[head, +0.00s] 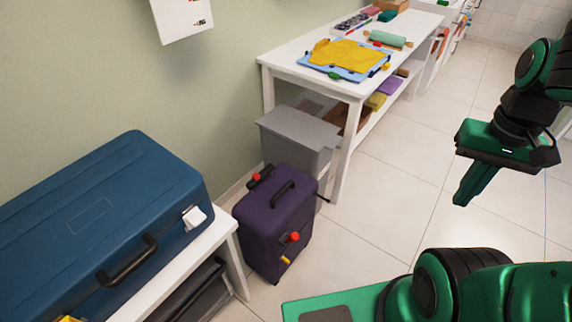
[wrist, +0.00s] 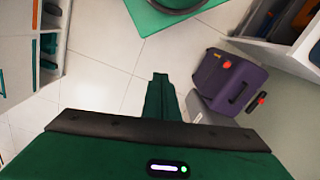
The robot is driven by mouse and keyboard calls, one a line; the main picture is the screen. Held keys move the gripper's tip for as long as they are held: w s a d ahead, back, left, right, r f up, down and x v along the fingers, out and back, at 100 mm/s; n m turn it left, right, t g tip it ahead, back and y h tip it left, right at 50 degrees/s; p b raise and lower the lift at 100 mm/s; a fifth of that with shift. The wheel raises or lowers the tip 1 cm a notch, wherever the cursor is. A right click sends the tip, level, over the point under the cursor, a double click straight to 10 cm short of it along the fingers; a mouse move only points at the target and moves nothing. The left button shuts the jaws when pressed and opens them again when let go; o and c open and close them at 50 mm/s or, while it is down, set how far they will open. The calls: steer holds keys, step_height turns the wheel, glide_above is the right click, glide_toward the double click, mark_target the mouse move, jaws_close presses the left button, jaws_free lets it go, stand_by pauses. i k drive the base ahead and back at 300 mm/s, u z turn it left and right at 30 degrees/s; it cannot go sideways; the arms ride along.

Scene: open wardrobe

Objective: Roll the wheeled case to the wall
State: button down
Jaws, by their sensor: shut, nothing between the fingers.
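The wheeled case (head: 272,222) is a purple suitcase with a dark top handle, red knobs and a yellow tag. In the head view it stands upright on the tiled floor between the white bench and the white table, close to a grey bin. It also shows at the right of the wrist view (wrist: 232,85). My gripper (head: 466,199) is shut and empty, held over the open floor to the right of the case and well apart from it. Its closed fingers show in the wrist view (wrist: 160,80). The green wall (head: 235,80) runs behind the case.
A large blue case (head: 95,215) lies on a white bench (head: 185,270) at the left. A grey lidded bin (head: 300,132) stands behind the purple case. A white table (head: 290,60) holds a yellow cloth (head: 348,53). Clear tiled floor (head: 395,185) lies right of the case.

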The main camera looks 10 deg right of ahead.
mark_target(284, 203)
steer(key=u, duration=0.65)
steer(key=i, duration=0.5)
steer(key=u, duration=0.1)
